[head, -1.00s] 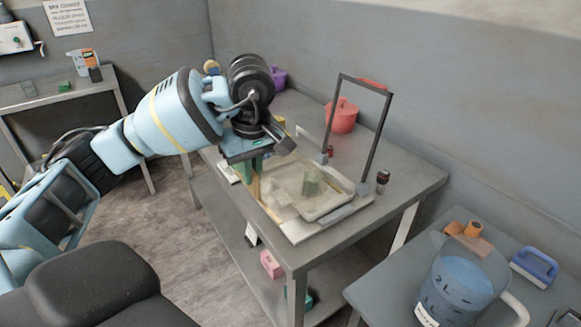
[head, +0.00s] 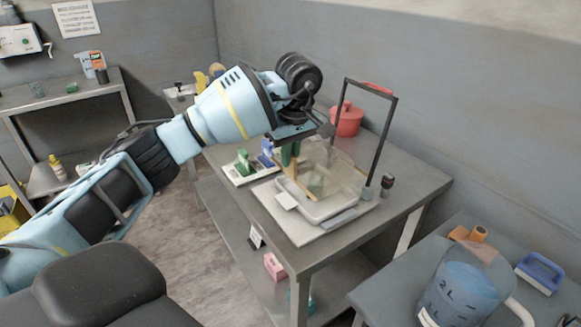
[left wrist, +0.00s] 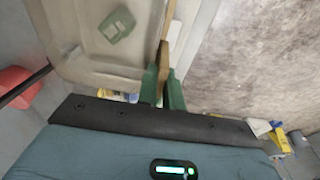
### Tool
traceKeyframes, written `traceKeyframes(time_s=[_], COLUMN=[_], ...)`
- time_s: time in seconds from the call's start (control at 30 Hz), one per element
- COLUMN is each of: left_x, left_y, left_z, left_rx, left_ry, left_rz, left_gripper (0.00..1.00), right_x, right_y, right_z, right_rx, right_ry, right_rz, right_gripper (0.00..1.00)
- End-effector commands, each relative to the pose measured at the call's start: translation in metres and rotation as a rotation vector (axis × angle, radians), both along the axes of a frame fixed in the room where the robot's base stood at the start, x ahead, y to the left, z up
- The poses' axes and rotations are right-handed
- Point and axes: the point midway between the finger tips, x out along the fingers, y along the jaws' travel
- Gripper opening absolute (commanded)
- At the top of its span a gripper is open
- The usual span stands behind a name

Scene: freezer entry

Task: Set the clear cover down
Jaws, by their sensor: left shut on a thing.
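The clear cover (head: 345,176) is a see-through sheet or shell, hard to make out, over the back part of a pale tray (head: 292,197). My left gripper (head: 289,166) is shut on its tan edge strip at the left. In the left wrist view, the green fingers (left wrist: 162,88) pinch that tan strip (left wrist: 169,45). A green block (head: 316,188) shows through the cover and appears again in the wrist view (left wrist: 117,25). I cannot tell whether the cover touches the tray. My right gripper is not in view.
A black frame with a red-topped bar (head: 384,140) stands behind the tray. A red pot (head: 347,119) is near the wall, and a small dark jar (head: 387,184) is at the right. A white caddy (head: 243,178) stands left. The table's front right corner is clear.

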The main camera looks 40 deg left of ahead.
Motion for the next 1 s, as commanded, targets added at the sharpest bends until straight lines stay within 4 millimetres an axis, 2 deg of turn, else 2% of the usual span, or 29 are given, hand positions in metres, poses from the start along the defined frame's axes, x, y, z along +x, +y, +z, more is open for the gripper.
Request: traceKeyframes(time_s=[0.2, 0.3, 1.0], left_x=[0.001, 0.002, 0.002], left_y=[0.0, 0.0, 0.0], left_z=[-0.027, -0.034, -0.048], left_rx=[0.0, 0.0, 0.0], left_ry=[0.0, -0.001, 0.001], left_rz=[0.001, 0.001, 0.0], left_gripper=[0.0, 0.0, 0.0], right_x=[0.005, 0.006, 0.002], right_y=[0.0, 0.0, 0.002], right_z=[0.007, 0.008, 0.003], right_rx=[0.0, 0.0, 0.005], right_ry=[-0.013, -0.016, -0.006], right_rz=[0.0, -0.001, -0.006], right_gripper=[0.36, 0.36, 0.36])
